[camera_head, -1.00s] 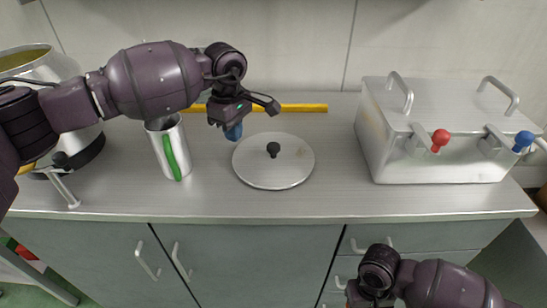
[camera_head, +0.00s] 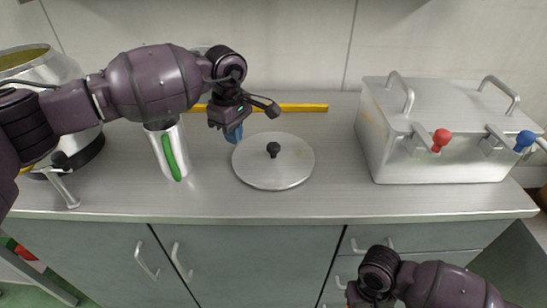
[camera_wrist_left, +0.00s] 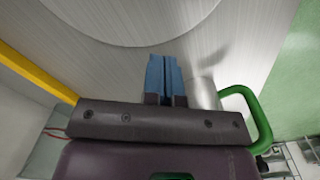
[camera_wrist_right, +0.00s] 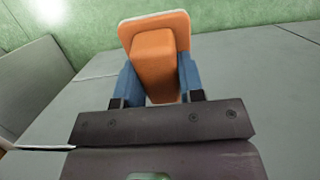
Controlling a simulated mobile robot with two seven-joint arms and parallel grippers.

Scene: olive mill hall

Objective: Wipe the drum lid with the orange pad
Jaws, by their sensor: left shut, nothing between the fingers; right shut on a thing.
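The drum lid (camera_head: 290,172) is a round grey metal disc with a black knob (camera_head: 273,149), flat on the steel counter in the head view. Part of it shows at the top of the left wrist view (camera_wrist_left: 130,18). My left gripper (camera_head: 234,136) is shut and empty, just beyond the lid's left rear edge; its blue fingers are together in the left wrist view (camera_wrist_left: 163,75). My right gripper (camera_wrist_right: 157,85) is shut on the orange pad (camera_wrist_right: 155,55), which fills the space between its blue fingers. In the head view the right gripper is low, in front of the cabinets, and mostly hidden.
A metal mug with a green handle (camera_head: 171,158) stands left of the lid. A yellow bar (camera_head: 300,108) lies along the back. A steel box (camera_head: 440,160) with red and blue knobs stands right. A large steel vessel (camera_head: 93,148) is far left. Counter between lid and box is clear.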

